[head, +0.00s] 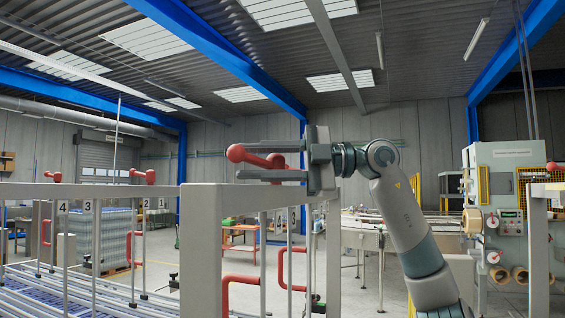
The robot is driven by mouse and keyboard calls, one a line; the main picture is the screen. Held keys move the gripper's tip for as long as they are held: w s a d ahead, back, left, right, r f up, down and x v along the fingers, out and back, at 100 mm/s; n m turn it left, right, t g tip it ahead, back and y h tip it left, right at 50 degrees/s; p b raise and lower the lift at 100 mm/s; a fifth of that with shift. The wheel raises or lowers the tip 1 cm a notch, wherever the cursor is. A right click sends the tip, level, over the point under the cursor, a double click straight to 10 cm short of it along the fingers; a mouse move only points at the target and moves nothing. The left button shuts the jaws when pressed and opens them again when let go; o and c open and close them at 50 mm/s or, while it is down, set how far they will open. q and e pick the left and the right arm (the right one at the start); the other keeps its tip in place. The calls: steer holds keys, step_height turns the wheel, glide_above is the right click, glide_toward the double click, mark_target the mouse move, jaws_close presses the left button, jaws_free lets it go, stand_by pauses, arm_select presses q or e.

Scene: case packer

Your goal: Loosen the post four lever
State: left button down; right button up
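A red lever (250,156) with a round knob sits just above the grey frame's top rail, near the picture's middle. My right gripper (262,160) comes from the right, its two grey fingers level, one above and one below the lever. The fingers look apart, with gaps around the lever; whether either touches it I cannot tell. Number plates 4 (63,208) and 3 (87,207) hang on posts at the left. Which post the lever by my gripper belongs to is not clear. My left gripper is not in view.
Two more red levers (53,177) (142,176) stand on the frame at the left. Red bent handles (240,290) hang below the rail. The thick grey upright (201,250) stands close in front. A control cabinet (510,215) is at the right.

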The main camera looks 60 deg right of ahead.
steer(key=shift+s+d, duration=0.35)
steer(key=shift+s, duration=0.1)
steer(key=b+v, duration=0.5)
steer(key=v, duration=1.1)
